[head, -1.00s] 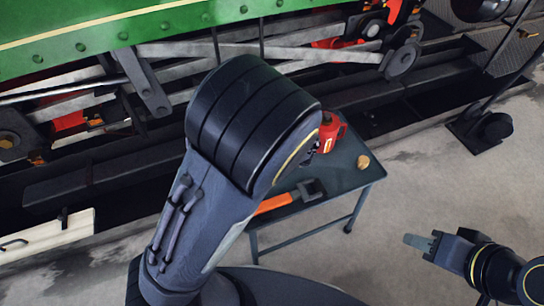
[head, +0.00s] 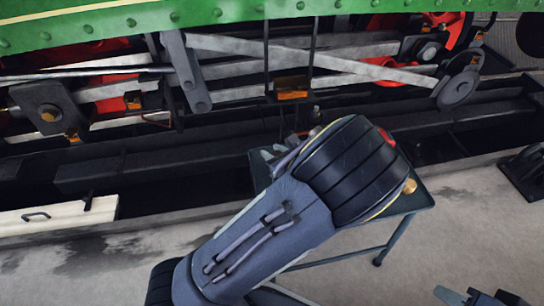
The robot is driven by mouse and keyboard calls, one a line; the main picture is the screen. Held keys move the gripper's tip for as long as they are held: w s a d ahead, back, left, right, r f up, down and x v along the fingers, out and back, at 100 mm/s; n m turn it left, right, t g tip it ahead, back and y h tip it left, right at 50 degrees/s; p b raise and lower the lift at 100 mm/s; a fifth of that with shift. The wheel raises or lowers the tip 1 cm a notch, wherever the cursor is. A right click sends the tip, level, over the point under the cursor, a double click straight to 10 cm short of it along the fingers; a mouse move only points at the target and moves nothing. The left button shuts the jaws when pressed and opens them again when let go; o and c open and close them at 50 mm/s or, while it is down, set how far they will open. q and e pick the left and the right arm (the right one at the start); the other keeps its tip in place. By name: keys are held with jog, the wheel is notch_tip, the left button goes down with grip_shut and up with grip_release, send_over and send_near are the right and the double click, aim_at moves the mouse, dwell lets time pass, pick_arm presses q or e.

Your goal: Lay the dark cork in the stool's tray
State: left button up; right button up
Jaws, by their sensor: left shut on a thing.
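The stool (head: 418,198) has a dark grey-green top and thin legs. My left arm's thick elbow covers most of that top, so I cannot make out the tray's inside. My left gripper (head: 283,150) shows only in part, behind the forearm at the stool's far left edge. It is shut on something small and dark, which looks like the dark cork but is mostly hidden. A lighter, tan round piece (head: 409,186) sits at the stool's right end, beside the elbow. My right gripper (head: 447,295) is at the bottom edge, away from the stool, its fingers partly cut off.
A red object (head: 387,137) peeks out behind the elbow. A cream board with a handle (head: 60,216) lies at left.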

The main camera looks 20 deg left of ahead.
pick_arm(q)
jog(key=shift+w+a+f+b, duration=0.3)
jog(key=shift+a+f+b, duration=0.1)
jog(key=shift+f+b, duration=0.3)
jog(key=shift+r, duration=0.1)
jog(key=shift+f, duration=0.2)
jog(key=o, duration=0.9)
jog(key=shift+o, duration=0.2)
